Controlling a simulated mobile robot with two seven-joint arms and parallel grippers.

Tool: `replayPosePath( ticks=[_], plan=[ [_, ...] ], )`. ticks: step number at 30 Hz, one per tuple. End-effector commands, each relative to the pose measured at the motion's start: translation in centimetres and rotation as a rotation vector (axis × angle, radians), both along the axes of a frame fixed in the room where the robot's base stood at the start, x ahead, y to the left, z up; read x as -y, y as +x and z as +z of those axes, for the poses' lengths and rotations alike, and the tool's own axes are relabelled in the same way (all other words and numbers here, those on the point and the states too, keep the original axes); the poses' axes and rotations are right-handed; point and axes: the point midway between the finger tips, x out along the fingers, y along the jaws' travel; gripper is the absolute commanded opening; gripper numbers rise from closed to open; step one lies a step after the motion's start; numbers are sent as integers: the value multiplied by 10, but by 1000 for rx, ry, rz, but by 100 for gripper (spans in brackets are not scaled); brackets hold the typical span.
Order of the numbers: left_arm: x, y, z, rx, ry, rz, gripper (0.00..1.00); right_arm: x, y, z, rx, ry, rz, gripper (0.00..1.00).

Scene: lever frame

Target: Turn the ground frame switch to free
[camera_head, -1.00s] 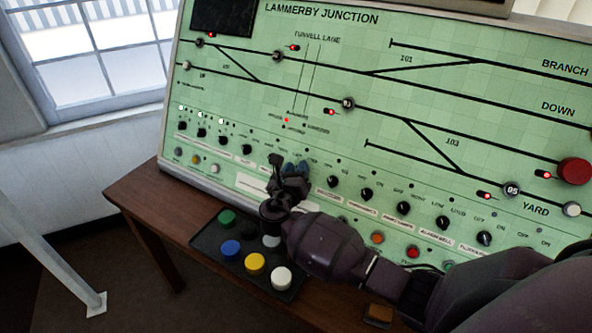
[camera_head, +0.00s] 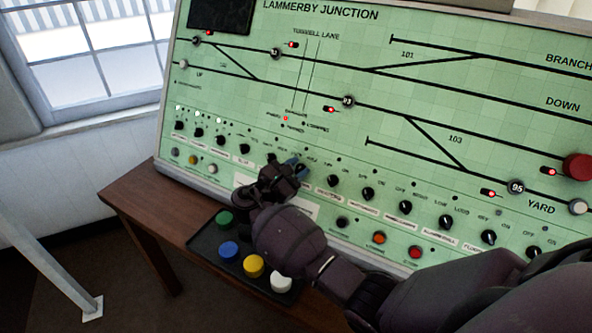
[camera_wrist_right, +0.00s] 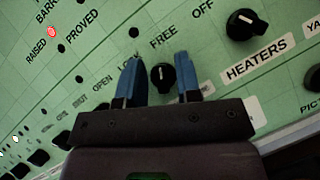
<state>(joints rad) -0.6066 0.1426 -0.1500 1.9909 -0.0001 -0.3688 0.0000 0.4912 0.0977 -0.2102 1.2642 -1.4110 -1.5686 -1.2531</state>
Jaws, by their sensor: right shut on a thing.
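The ground frame switch (camera_wrist_right: 162,80) is a small black knob on the green panel, between the words LOCK and FREE in the right wrist view. Its white mark points up in that picture, toward the word FREE. My right gripper (camera_wrist_right: 157,61) has its blue fingers on either side of the knob and is shut on it. In the head view my right gripper (camera_head: 299,168) is at the lower row of the panel and hides this switch. My left gripper is not in view.
The heaters knob (camera_wrist_right: 246,24) is close by on the right. A dark tray (camera_head: 205,240) with several coloured round caps lies below my right gripper on the wooden desk (camera_head: 140,205). Several more knobs and buttons run along the panel (camera_head: 330,70).

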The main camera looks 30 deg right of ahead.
Motion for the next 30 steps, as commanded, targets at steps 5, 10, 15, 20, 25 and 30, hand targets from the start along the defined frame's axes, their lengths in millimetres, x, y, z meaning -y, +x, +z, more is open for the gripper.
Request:
replayPosePath(
  ticks=[5,10,15,20,25,30],
  plan=[
    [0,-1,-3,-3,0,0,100,-1,0,-1,68,45,-44,8],
    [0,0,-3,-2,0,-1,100,0,-1,-2,107,69,-69,8],
    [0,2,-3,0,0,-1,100,0,-1,-2,125,80,-80,8],
    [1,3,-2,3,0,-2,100,0,-1,-1,128,83,-83,8],
    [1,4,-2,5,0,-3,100,0,-1,-1,128,82,-82,8],
    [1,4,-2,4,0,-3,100,0,-1,-1,127,82,-82,38]
  ],
)
